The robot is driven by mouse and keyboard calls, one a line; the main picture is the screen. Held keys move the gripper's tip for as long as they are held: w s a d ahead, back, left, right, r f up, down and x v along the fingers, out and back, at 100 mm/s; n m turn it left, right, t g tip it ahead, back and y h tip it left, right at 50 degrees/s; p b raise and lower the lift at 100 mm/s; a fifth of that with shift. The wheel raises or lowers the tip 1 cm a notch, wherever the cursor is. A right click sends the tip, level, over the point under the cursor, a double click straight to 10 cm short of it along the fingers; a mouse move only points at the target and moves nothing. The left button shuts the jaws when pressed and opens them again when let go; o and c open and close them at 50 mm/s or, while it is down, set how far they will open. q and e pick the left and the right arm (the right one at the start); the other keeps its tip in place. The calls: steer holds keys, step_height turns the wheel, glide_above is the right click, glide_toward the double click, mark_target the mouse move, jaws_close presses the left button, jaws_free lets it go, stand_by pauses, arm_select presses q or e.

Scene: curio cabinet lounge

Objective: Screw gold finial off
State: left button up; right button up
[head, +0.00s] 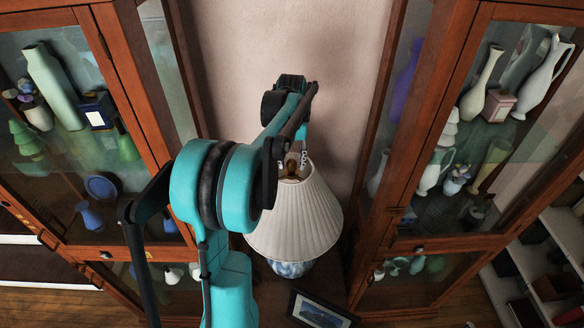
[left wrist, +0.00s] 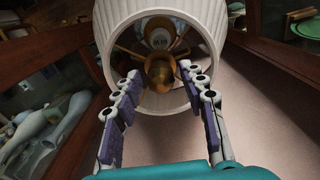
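The gold finial (left wrist: 160,73) sits at the centre of the lampshade's top opening in the left wrist view. It also shows small at the shade's top in the head view (head: 291,165). The white pleated lampshade (head: 298,217) is on a lamp with a blue and white base (head: 290,268). My left gripper (left wrist: 160,82) is open, with one finger on each side of the finial and visible gaps between. Its fingertips are at the shade's opening. In the head view my left arm hides the shade's left part. My right gripper is not in view.
Glass-fronted wooden cabinets stand close on the left (head: 133,85) and right (head: 462,75), holding vases and jugs. A framed picture (head: 320,309) lies in front of the lamp. A light bulb (left wrist: 159,38) shows inside the shade. Bare wall (head: 235,45) is behind.

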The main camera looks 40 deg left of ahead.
arm_select(q)
steer(key=m, duration=0.3)
steer(key=shift+m, duration=0.3)
steer(key=m, duration=0.3)
steer(key=shift+m, duration=0.4)
steer(key=m, duration=1.8)
steer(key=shift+m, duration=0.4)
steer(key=m, duration=0.3)
steer(key=shift+m, duration=0.3)
